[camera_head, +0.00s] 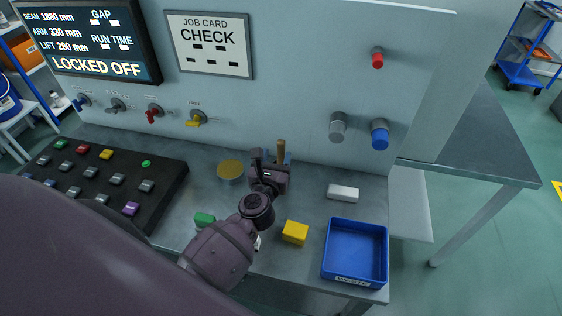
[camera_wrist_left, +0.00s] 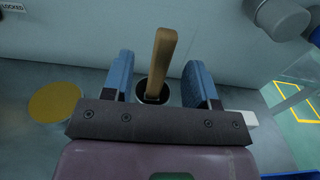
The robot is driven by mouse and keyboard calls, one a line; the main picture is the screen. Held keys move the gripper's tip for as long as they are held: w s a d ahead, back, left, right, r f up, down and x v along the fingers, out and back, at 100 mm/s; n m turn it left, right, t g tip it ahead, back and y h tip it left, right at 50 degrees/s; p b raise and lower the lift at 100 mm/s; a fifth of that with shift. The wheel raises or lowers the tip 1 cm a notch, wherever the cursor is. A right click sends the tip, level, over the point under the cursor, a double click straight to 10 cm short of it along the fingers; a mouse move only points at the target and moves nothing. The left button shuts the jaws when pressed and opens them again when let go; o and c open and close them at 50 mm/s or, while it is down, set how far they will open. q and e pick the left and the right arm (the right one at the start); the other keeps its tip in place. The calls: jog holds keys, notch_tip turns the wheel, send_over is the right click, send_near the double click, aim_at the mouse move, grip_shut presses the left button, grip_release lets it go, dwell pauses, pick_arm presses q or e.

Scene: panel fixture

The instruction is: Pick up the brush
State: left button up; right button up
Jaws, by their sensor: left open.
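The brush shows as an upright wooden handle (camera_head: 281,150) near the foot of the grey panel. In the left wrist view the handle (camera_wrist_left: 161,58) rises from a dark round cup (camera_wrist_left: 153,93); its lower end is hidden inside. My left gripper (camera_head: 271,156) is just by the handle in the head view. In the left wrist view its two blue fingers (camera_wrist_left: 159,66) are spread, one on each side of the handle, with gaps on both sides. How deep the handle lies between them is unclear. My right gripper is out of view.
A round yellow-topped thing (camera_head: 230,169) stands left of the gripper. A white block (camera_head: 343,192), a yellow block (camera_head: 295,232), a green block (camera_head: 204,219) and a blue waste tray (camera_head: 354,225) are on the bench. The panel (camera_head: 290,70) stands behind, with knobs (camera_head: 339,124).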

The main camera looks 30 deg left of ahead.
aim_at(280, 149)
pick_arm(q)
jog(key=shift+x, duration=0.8)
jog(key=x, duration=0.3)
jog(key=shift+w+d+r, duration=0.15)
jog(key=shift+w+r, duration=0.05)
jog(key=shift+w, duration=0.6)
jog(key=c, duration=0.9)
grip_shut()
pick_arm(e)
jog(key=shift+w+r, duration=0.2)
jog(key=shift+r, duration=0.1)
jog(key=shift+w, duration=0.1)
